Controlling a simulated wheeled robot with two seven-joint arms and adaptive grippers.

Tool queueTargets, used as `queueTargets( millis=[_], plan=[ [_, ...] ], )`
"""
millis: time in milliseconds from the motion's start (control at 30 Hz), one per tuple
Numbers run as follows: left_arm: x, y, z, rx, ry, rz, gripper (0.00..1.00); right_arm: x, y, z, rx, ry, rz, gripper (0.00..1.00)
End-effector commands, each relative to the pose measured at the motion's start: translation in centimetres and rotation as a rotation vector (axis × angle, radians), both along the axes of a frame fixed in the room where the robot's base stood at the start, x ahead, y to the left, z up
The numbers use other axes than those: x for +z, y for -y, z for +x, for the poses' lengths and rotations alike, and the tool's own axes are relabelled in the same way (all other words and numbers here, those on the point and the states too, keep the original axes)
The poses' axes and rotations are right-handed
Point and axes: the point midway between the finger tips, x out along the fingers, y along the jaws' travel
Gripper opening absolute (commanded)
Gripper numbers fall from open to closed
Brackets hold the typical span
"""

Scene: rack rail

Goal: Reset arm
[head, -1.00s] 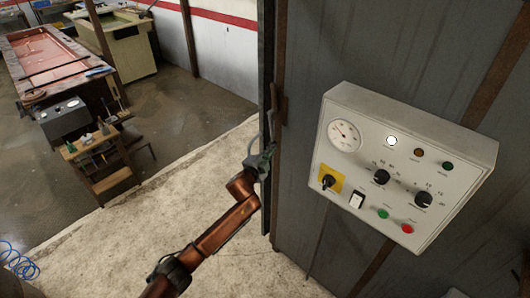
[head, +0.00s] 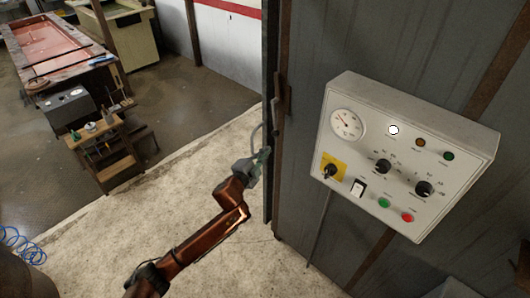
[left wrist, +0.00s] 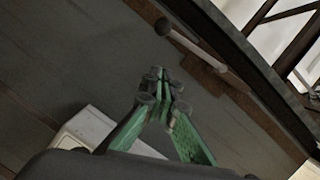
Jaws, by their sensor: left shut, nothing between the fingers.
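My left arm reaches in from the bottom of the head view, copper-coloured, with the left gripper (head: 264,156) at its end. The gripper is beside the edge of the grey metal wall, left of the control box. In the left wrist view the green fingers of the left gripper (left wrist: 164,92) are together and hold nothing. A bar-shaped handle (left wrist: 204,46) shows beyond the fingertips, apart from them in the picture. My right gripper is not in view.
A white control box (head: 405,150) with a gauge, knobs and buttons is on the grey metal wall (head: 400,45). A small wooden rack (head: 105,150) and a red-topped table (head: 50,50) stand at the back left. The pale concrete floor (head: 110,230) is clear around my arm.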

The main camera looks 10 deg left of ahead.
Motion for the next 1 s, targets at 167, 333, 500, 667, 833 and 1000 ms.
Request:
queueTargets(
  millis=[167,333,500,667,833,1000],
  plan=[
    [0.0,0.1,0.0,-0.001,0.0,0.0,0.0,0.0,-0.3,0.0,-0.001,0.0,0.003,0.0],
    [-1.5,-0.4,0.2,0.009,-0.021,-0.008,0.0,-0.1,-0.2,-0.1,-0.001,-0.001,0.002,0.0],
    [-9.5,-3.4,0.3,0.07,-0.133,-0.054,0.0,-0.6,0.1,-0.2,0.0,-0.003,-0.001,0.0],
    [-20.5,-7.3,-1.1,0.157,-0.284,-0.122,0.0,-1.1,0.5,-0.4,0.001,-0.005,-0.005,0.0],
    [-31.9,-11.2,-4.7,0.253,-0.436,-0.19,0.0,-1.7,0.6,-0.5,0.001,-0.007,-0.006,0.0],
    [-42.5,-14.4,-10.3,0.352,-0.583,-0.256,0.0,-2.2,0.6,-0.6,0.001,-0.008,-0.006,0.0]
  ],
)
